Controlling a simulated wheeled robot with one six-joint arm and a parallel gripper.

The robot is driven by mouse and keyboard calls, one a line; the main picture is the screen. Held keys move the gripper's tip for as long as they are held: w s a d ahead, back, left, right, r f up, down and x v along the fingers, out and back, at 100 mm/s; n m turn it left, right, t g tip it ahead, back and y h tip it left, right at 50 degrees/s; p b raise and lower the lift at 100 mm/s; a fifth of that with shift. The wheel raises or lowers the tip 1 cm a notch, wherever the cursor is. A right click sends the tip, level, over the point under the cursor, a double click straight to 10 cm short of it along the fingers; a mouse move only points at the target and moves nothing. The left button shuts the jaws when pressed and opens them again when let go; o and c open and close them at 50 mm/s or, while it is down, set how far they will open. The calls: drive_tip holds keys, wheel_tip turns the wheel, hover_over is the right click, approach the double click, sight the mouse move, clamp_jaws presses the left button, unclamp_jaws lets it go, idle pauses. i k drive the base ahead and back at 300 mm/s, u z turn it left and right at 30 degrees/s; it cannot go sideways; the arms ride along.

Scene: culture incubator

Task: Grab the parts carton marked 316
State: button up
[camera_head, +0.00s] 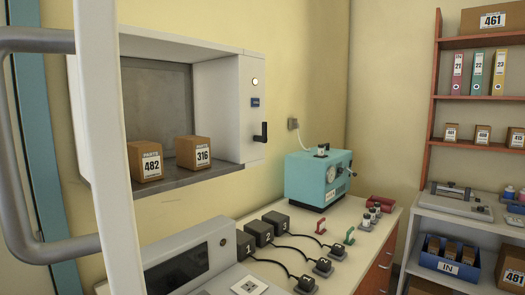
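The parts carton marked 316 (186,153) is a small brown box with a white label. It stands upright inside an open-fronted wall compartment (205,177), on its floor toward the right. A similar carton marked 482 (137,161) stands to its left and a little nearer, with a small gap between them. Both labels face the room. My gripper is not in view.
A white upright (104,160) with a grey curved handle (18,215) crosses the near left. Below the compartment, a counter holds a grey device (180,268), black numbered blocks (259,232) with cables and a teal machine (318,178). Shelves (470,145) with more cartons stand right.

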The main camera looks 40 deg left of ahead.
sight(192, 153)
drive_tip(key=z, duration=0.1)
drive_tip(key=k, duration=0.65)
drive_tip(key=u, duration=1.25)
drive_tip(key=i, duration=1)
